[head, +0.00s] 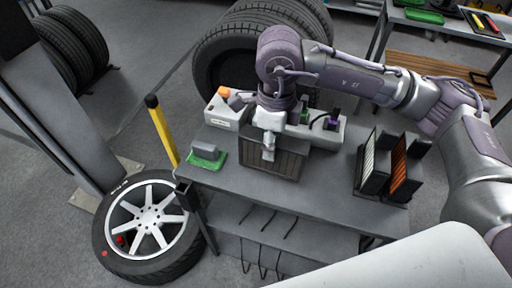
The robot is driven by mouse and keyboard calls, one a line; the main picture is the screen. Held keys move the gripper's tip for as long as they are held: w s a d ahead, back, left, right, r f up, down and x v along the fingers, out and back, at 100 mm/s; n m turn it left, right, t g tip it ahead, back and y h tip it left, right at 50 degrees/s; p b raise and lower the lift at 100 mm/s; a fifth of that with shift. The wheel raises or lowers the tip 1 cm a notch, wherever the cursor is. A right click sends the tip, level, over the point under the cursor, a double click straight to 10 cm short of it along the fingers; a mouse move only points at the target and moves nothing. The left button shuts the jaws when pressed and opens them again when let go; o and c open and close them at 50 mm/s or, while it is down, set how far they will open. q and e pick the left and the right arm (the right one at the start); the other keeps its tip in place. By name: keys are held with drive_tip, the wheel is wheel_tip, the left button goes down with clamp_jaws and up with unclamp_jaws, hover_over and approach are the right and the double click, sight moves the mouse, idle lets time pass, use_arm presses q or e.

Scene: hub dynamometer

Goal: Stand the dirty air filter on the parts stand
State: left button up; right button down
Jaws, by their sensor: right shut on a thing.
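My right gripper (268,143) comes down from above and is shut on the top edge of a dark, grey-brown pleated panel, the dirty air filter (285,163). The filter is upright, its pleated face towards me, over the middle of the grey stand top (255,190). I cannot tell whether its lower edge touches the top. The gripper hides part of its upper edge. At the right end of the stand, a black rack (383,194) holds a white pleated filter (368,158) and an orange pleated filter (398,165) upright. My left gripper is not in view.
A grey device with an orange knob (224,92) stands behind the filter. A green tray with a grey block (206,155) sits at the left. Top surface between filter and rack is clear.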

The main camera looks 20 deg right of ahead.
sight(256, 151)
drive_tip(key=w, duration=0.1)
drive_tip(key=w+a+f, duration=0.2)
drive_tip(key=shift+w+a+f+p, duration=0.25)
drive_tip(key=shift+p, duration=0.05)
drive_tip(key=shift+f+p, duration=0.55)
drive_tip(key=shift+f, duration=1.55)
drive_tip(key=c, duration=0.7)
unclamp_jaws()
drive_tip(key=shift+o, duration=0.2)
drive_tip(key=shift+r, duration=0.1)
wheel_tip(256, 151, up, 12)
drive_tip(key=shift+f+b, duration=0.1)
drive_tip(key=shift+b, duration=1.05)
